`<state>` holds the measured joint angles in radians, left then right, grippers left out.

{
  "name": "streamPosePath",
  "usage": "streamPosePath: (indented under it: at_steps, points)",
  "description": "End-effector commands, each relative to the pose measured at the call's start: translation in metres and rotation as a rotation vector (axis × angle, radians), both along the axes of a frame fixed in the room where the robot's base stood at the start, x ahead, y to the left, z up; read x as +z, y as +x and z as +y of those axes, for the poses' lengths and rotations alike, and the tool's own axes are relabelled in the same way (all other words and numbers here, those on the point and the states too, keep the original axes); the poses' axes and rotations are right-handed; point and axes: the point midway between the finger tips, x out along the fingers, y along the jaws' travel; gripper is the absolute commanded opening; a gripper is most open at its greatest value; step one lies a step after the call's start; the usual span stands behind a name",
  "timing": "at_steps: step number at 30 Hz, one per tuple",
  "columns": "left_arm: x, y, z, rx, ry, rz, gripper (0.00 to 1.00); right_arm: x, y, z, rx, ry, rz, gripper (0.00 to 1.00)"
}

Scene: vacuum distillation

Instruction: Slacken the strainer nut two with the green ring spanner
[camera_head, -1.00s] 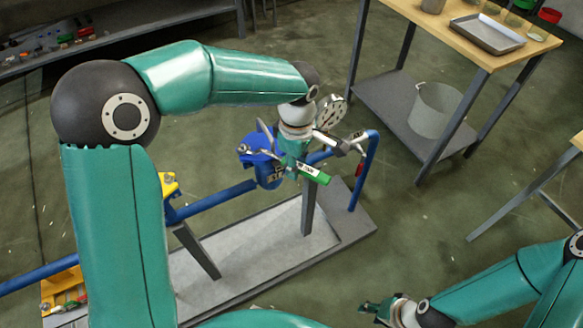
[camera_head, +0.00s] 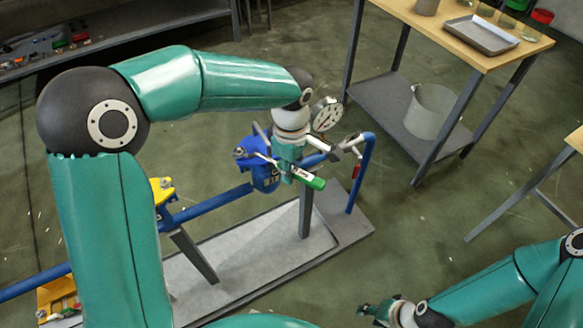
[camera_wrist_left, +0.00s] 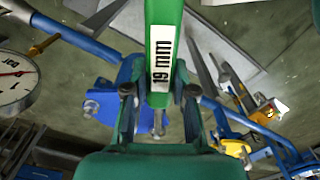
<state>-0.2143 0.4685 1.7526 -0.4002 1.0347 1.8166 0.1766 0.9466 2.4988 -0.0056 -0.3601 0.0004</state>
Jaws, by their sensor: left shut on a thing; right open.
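The blue strainer (camera_head: 264,176) sits in the blue pipe run above the grey tray; it also shows in the left wrist view (camera_wrist_left: 108,100). My left gripper (camera_head: 289,160) is over its right side, shut on the green ring spanner (camera_head: 309,180). The spanner's green handle, marked 19 mm, runs between the fingers in the left wrist view (camera_wrist_left: 163,45). A bolt with a nut (camera_wrist_left: 91,107) stands at the strainer's left in that view, and another (camera_wrist_left: 157,122) shows between the fingers. The ring's seating and which nut is two cannot be told. My right gripper (camera_head: 372,310) is open and empty at lower right.
A dial gauge (camera_head: 326,114) stands close behind my left wrist. A blue pipe (camera_head: 364,170) rises right of the strainer. A wooden-topped table (camera_head: 460,42) holds a metal tray (camera_head: 482,36), with a bucket (camera_head: 433,110) on its lower shelf. Floor between is clear.

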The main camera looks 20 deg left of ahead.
Motion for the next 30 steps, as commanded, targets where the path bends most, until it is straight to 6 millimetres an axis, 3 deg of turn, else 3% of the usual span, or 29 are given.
streamPosePath:
  at_steps: [30]
  points:
    - [0.061, 0.0, 0.0, 0.0, 0.0, -0.002, 0.0, 0.045, 0.0, 0.0, 0.0, 0.0, 0.0, 0.44]
